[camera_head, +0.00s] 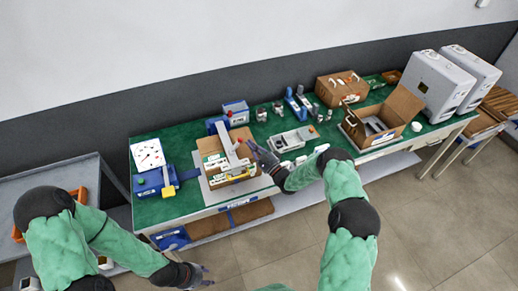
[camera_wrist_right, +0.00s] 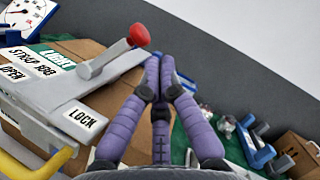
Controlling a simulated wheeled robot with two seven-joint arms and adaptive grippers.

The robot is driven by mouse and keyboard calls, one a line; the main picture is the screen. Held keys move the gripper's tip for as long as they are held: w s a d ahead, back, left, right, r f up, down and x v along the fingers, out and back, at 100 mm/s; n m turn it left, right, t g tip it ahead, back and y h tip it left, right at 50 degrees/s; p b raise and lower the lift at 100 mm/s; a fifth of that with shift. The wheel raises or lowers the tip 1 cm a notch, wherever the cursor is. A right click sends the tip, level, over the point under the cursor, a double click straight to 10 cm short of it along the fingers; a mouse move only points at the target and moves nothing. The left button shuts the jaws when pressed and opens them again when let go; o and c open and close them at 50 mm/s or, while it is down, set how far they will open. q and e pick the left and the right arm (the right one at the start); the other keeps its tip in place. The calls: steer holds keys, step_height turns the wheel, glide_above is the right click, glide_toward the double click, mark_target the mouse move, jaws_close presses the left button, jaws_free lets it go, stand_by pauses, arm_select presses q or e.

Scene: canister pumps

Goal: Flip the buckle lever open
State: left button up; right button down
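The buckle lever is a grey bar (camera_wrist_right: 112,61) with a red knob (camera_wrist_right: 139,35) at its end. It rises at a slant from a grey plate (camera_wrist_right: 35,88) on a cardboard box (camera_head: 211,146). The plate bears OPEN and LOCK labels; the lever's base lies between them. In the head view the grey lever (camera_head: 230,148) stands over the box. My right gripper (camera_wrist_right: 159,60) has its purple fingers drawn together, just right of the knob, with nothing visible between them. It also shows beside the box in the head view (camera_head: 256,148). My left gripper (camera_head: 205,275) hangs low, away from the table; its fingers are too small to read.
A yellow handle (camera_wrist_right: 40,160) sticks out at the box's near side. A blue clamp-like device (camera_head: 150,184) and a white dial board (camera_head: 147,155) stand left. A grey tray (camera_head: 293,139) and an open carton (camera_head: 398,105) lie right on the green table (camera_head: 335,123).

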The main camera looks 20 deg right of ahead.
steer(key=shift+w+a+r, duration=0.15)
steer(key=shift+a, duration=0.2)
stand_by(0.3)
steer(key=shift+a+r+n, duration=0.15)
steer(key=shift+r+n, duration=0.1)
steer(key=shift+n, duration=0.15)
